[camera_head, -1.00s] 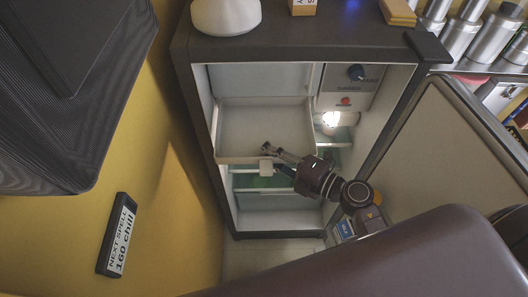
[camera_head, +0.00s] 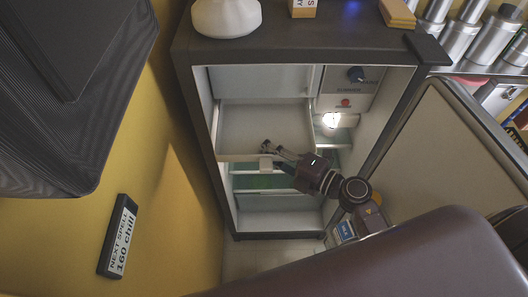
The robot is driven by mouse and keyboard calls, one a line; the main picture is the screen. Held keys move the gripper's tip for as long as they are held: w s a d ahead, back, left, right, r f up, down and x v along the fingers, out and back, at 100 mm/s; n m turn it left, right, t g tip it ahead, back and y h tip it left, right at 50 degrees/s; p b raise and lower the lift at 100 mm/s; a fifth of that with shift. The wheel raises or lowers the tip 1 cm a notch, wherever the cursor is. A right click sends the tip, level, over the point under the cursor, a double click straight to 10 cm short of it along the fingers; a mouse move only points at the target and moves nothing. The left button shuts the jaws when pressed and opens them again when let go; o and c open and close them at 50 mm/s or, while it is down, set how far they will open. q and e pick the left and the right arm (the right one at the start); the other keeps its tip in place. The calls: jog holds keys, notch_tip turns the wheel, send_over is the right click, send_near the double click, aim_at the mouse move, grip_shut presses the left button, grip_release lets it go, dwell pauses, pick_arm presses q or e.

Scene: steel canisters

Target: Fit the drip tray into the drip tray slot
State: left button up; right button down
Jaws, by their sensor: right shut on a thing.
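The drip tray (camera_head: 262,119) is a shallow, pale, wide tray with a small tab (camera_head: 266,163) at the middle of its front edge. It is in the upper left part of the open fridge, just below a pale panel (camera_head: 260,79). My right gripper (camera_head: 268,149) is at the tray's front edge by the tab and is shut on the tray. The drip tray slot cannot be clearly made out; the tray covers the area around it. My left gripper is not in view.
The fridge door (camera_head: 432,143) stands open to the right. Glass shelves (camera_head: 265,182) lie below. A white vase (camera_head: 226,17) stands on top.

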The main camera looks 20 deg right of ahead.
aim_at(253, 102)
jog(key=shift+w+d, duration=0.2)
jog(key=shift+w, duration=0.55)
jog(key=shift+w+d, duration=0.25)
jog(key=shift+w, duration=0.5)
jog(key=shift+w+d, duration=0.2)
jog(key=shift+w, duration=0.55)
jog(key=shift+w+d, duration=0.2)
jog(key=shift+w, duration=0.5)
jog(key=shift+w+d, duration=0.2)
jog(key=shift+w, duration=0.5)
jog(key=shift+w+d+r+b, duration=0.1)
jog(key=shift+w+d+b, duration=0.2)
jog(key=shift+w, duration=0.65)
jog(key=shift+w+d+f+b, duration=0.1)
jog(key=shift+w+d+b, duration=0.2)
jog(key=shift+w, duration=0.6)
jog(key=shift+w+d+r+b, duration=0.15)
jog(key=shift+w+b, duration=0.25)
jog(key=shift+w, duration=0.55)
jog(key=shift+w+d+b, duration=0.2)
jog(key=shift+w+b, duration=0.1)
jog(key=shift+w, duration=0.3)
jog(key=shift+w+d+b, duration=0.2)
jog(key=shift+w+b, duration=0.05)
jog(key=shift+w, duration=0.35)
jog(key=shift+w, duration=0.1)
jog(key=shift+w+d, duration=0.15)
jog(key=shift+w, duration=0.15)
jog(key=shift+s+r, duration=0.1)
